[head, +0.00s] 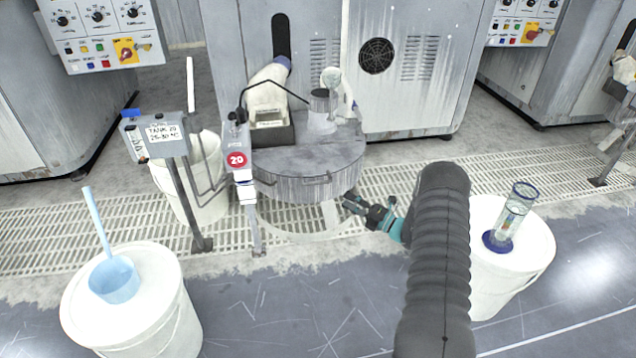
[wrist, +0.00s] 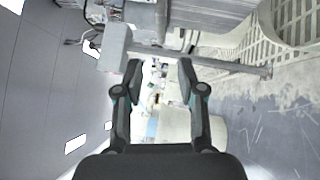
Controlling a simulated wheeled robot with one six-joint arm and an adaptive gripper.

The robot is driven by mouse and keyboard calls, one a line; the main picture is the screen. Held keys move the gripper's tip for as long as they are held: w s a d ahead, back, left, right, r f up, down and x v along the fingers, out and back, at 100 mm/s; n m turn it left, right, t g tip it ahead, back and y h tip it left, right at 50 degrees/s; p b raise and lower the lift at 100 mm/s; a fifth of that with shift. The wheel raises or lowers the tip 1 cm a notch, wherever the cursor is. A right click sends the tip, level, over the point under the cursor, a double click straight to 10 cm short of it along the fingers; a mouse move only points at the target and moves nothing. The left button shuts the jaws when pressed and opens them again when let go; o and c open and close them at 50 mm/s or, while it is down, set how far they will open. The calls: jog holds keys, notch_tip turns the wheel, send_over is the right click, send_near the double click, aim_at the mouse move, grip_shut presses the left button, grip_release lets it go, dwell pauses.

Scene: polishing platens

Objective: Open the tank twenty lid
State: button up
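Tank twenty is a round grey tank with a red "20" badge (head: 237,159) on a post at its left front. Its grey, streaked round lid (head: 310,158) lies flat on top and looks closed. My gripper (head: 350,203) is just below and to the right of the lid's front edge, apart from the handle as far as I can tell. In the wrist view my gripper (wrist: 160,78) is open, with nothing between its fingers.
A sign stand (head: 165,136) reading tank 20 stands left of the tank. A white bucket with a blue scoop (head: 115,278) is at front left. Grating (head: 395,190) surrounds the tank; grey machines stand behind.

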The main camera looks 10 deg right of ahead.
aim_at(317, 183)
jog(key=x, duration=1.3)
jog(key=shift+w+a+r, duration=0.1)
jog(key=shift+w+a, duration=0.05)
grip_shut()
